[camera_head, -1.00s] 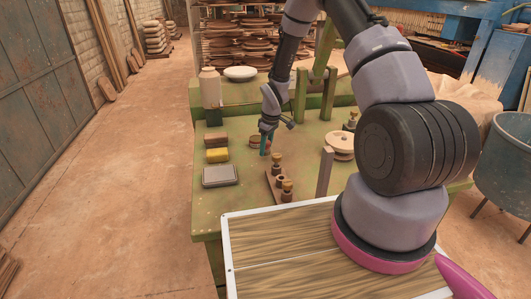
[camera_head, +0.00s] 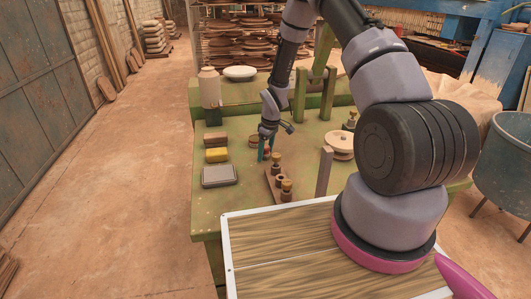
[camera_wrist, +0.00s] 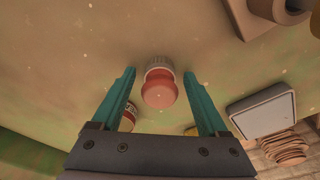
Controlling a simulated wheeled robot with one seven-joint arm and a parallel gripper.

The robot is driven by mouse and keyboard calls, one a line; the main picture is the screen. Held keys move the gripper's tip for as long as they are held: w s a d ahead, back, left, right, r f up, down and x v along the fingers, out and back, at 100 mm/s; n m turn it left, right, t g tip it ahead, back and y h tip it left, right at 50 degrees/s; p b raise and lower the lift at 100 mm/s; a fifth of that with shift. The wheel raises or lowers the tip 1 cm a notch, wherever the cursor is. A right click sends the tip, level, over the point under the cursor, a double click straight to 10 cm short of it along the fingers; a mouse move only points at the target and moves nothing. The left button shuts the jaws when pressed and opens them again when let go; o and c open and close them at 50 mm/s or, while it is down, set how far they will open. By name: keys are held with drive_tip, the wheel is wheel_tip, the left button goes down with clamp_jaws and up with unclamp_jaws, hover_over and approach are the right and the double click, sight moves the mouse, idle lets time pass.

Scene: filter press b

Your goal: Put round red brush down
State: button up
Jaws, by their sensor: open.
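The round red brush (camera_wrist: 159,92) stands on the table between my fingers in the wrist view, its pale bristled end against the surface and its red end toward the camera. My gripper (camera_wrist: 160,85) is open, with a teal finger on each side and a visible gap to the brush on both sides. In the head view my gripper (camera_head: 268,152) is low over the middle of the green table (camera_head: 235,215). The brush is mostly hidden by the fingers there.
A wooden block with brass-topped pieces (camera_head: 278,182) stands in front of my gripper. A yellow block (camera_head: 217,155) and a grey pad (camera_head: 220,176) lie to the left. A round wooden piece (camera_head: 340,145) and an upright post (camera_head: 324,172) are to the right.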

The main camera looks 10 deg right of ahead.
drive_tip(key=s+d+r+m+t, duration=0.1)
drive_tip(key=s+d+r+m, duration=0.15)
drive_tip(key=r, duration=0.95)
drive_tip(key=s+d+r+m+t, duration=0.1)
drive_tip(key=s+r, duration=0.3)
drive_tip(key=r, duration=0.8)
drive_tip(key=s+d+r+m+t, duration=0.1)
drive_tip(key=s+d+r+m, duration=0.15)
drive_tip(key=r, duration=0.95)
drive_tip(key=s+r+m+t, duration=0.1)
drive_tip(key=s+r+m, duration=0.2)
drive_tip(key=s+r, duration=0.3)
drive_tip(key=s+r+m+t, duration=0.2)
drive_tip(key=s+r+m, duration=0.2)
drive_tip(key=s, duration=1.1)
wheel_tip(320, 180, up, 3)
drive_tip(key=shift+a+y, duration=0.15)
drive_tip(key=shift+y, duration=0.25)
